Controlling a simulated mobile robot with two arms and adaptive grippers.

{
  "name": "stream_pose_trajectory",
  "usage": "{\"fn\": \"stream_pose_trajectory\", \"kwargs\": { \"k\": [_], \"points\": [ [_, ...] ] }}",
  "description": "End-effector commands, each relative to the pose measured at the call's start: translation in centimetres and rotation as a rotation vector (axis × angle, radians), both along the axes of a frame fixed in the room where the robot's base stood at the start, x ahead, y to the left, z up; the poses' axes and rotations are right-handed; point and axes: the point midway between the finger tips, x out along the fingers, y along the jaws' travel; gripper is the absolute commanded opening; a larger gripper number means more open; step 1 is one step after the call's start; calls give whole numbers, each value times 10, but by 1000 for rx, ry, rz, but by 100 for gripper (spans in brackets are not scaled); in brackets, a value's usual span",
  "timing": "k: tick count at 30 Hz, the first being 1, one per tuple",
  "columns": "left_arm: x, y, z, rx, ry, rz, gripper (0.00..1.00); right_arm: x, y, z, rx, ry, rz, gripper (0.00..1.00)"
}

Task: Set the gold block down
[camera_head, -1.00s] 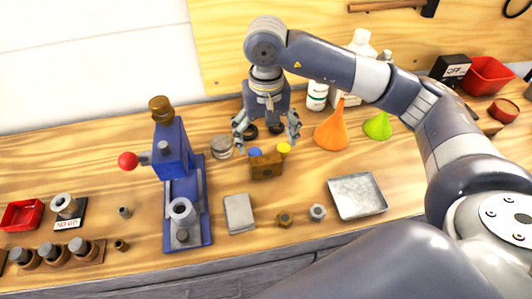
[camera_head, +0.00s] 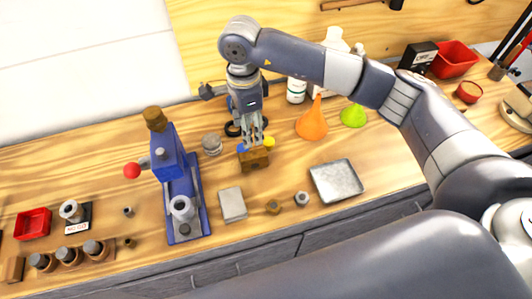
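A brown-gold block (camera_head: 255,161) stands on the wooden bench, with a blue knob (camera_head: 242,148) and a yellow knob (camera_head: 269,141) showing at its back edge. No other block of gold colour is clear in view. My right gripper (camera_head: 253,141) points down just behind and above this block. Its fingers look drawn together, with nothing visible between them. The tips overlap the block's top edge in the picture, so I cannot tell whether they touch it. My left gripper is not in view.
A blue press (camera_head: 181,190) with a red ball handle stands left of the block. A grey plate (camera_head: 232,204), two nuts and a metal tray (camera_head: 336,181) lie in front.

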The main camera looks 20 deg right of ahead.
Motion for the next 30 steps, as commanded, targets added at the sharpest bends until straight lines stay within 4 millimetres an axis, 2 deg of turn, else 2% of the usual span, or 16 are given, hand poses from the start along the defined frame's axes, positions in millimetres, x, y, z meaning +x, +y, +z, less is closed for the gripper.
{"fn": "stream_pose_trajectory", "kwargs": {
  "k": [5, 12, 20, 25, 30],
  "points": [
    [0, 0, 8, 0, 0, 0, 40, 1, 6, -6, -3, 2, -71, 50],
    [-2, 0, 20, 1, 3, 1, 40, 1, 5, -42, -2, 2, -72, 50],
    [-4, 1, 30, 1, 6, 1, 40, 0, 3, -61, -4, 2, -71, 50],
    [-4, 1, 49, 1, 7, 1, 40, -3, -3, -81, -4, 3, -72, 50],
    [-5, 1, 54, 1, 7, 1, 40, -2, -2, -103, -1, 0, -70, 50]
  ]
}}
